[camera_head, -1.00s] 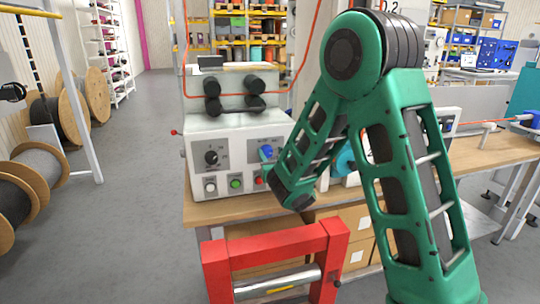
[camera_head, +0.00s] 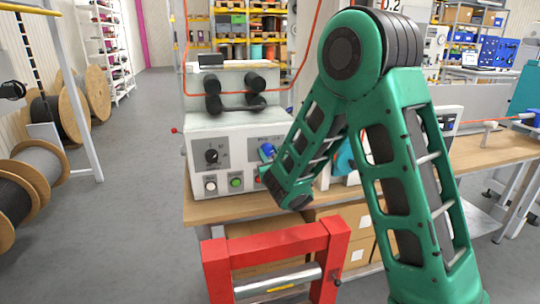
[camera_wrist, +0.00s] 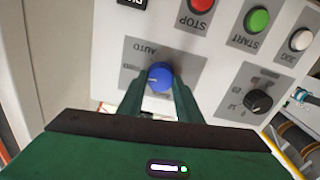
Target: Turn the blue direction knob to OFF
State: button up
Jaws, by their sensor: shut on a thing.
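The blue direction knob (camera_wrist: 160,76) sits on the grey front panel of the machine, on a darker label plate; the word AUTO shows upside down above it in the wrist view. In the head view the knob (camera_head: 267,150) is partly visible beside my arm. My gripper (camera_wrist: 160,90) is at the knob, its two green fingers on either side of it and shut on it. The OFF lettering is not readable, and the gripper is hidden behind my arm in the head view.
A red STOP button (camera_wrist: 196,12), green START button (camera_wrist: 258,20), white JOG button (camera_wrist: 300,39) and black dial (camera_wrist: 258,101) share the panel. The machine stands on a wooden bench (camera_head: 235,208). A red frame (camera_head: 275,245) with a metal roller stands in front.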

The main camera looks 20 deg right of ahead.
jog(key=n, duration=0.4)
jog(key=shift+f, duration=0.1)
jog(key=shift+n, duration=1.6)
jog(key=o, duration=1)
jog(key=shift+o, duration=0.2)
jog(key=shift+s, duration=0.1)
